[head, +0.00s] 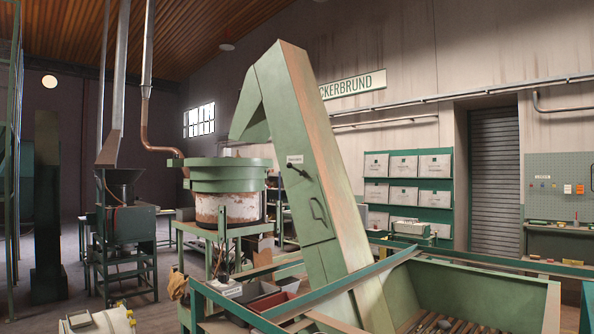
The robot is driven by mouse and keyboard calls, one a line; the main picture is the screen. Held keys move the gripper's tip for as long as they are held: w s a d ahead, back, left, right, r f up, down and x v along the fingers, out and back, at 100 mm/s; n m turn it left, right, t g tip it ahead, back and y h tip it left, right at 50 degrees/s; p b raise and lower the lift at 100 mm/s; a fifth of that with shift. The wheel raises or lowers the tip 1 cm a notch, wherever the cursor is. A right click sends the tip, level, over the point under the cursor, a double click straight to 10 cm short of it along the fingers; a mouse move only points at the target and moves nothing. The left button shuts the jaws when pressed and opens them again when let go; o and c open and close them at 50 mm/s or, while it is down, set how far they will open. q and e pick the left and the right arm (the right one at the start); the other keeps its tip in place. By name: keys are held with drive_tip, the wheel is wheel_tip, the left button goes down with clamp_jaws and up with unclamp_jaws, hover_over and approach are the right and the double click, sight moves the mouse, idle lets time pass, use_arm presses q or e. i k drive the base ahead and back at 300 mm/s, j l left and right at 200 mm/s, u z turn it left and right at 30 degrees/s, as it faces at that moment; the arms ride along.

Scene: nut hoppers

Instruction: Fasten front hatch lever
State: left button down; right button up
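A tall green elevator casing (345,200) leans up out of the hopper in the middle of the head view. On its front face is a hatch panel (308,222) with a bent handle (318,210) on it. A small dark lever (298,171) sits near the panel's top, just under a white label (295,159). The lever slants down to the right; whether it is latched is too small to tell. Neither of my grippers is in view.
A green hopper (485,290) with a slatted floor fills the lower right. Green rails (340,284) cross in front of the casing's foot. A round green-rimmed drum (228,178) stands left of the casing. Shelves with white boxes (406,192) line the back wall. Open floor shows at left.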

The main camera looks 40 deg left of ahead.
sight(288, 165)
drive_tip(key=i+j, duration=0.15)
drive_tip(key=j, duration=0.55)
drive_tip(key=i+j+z, duration=0.1)
drive_tip(key=j, duration=0.6)
drive_tip(key=i+j, duration=0.15)
drive_tip(key=j, duration=0.6)
drive_tip(key=i+j+z, duration=0.1)
drive_tip(key=j, duration=0.6)
drive_tip(key=i+j, duration=0.1)
drive_tip(key=j, duration=0.6)
drive_tip(key=z, duration=0.05)
